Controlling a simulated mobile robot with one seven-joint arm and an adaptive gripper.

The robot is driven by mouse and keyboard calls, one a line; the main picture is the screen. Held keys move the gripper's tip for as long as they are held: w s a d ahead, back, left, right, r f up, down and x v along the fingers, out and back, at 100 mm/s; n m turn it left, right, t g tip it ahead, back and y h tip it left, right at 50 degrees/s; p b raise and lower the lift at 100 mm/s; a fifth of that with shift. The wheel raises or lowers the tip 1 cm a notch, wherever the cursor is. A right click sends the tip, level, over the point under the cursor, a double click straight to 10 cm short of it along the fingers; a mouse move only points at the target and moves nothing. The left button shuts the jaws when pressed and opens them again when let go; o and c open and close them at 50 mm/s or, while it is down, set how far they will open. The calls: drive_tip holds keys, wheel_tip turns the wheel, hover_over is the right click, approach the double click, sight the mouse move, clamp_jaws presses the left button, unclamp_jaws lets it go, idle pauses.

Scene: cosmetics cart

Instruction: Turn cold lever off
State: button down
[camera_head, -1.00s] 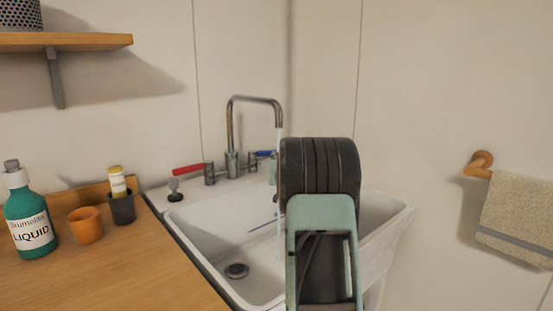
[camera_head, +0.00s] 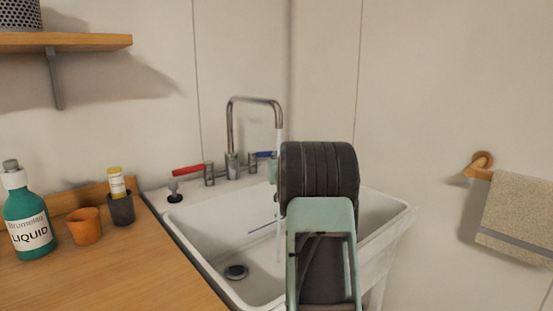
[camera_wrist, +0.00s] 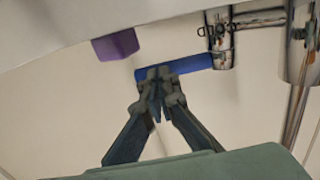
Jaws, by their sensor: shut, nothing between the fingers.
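The cold lever is the blue handle (camera_head: 265,154) to the right of the tap (camera_head: 232,137); its far end is hidden behind my arm. In the wrist view the blue lever (camera_wrist: 187,65) sticks out from a chrome valve (camera_wrist: 220,38). My gripper (camera_wrist: 158,76) is shut and empty, its fingertips overlapping the lever's free end in the picture. Whether they touch it I cannot tell. In the head view the fingers are hidden by my arm. A thin pale stream of water (camera_head: 279,150) falls from the spout into the white sink (camera_head: 205,240).
The red lever (camera_head: 188,170) is left of the tap. A purple block (camera_wrist: 116,45) shows near the blue lever. A wooden counter (camera_head: 120,275) with a green bottle (camera_head: 29,224), orange cup (camera_head: 86,226) and dark cup (camera_head: 121,210) stands left. A towel (camera_head: 518,215) hangs right.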

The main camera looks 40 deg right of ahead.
drive_tip(key=shift+w+d, duration=0.1)
drive_tip(key=shift+d, duration=0.05)
drive_tip(key=shift+b+x, duration=0.3)
drive_tip(key=shift+x, duration=0.6)
drive_tip(key=shift+d+x, duration=0.2)
drive_tip(key=shift+x, duration=0.85)
drive_tip(key=shift+s, duration=0.25)
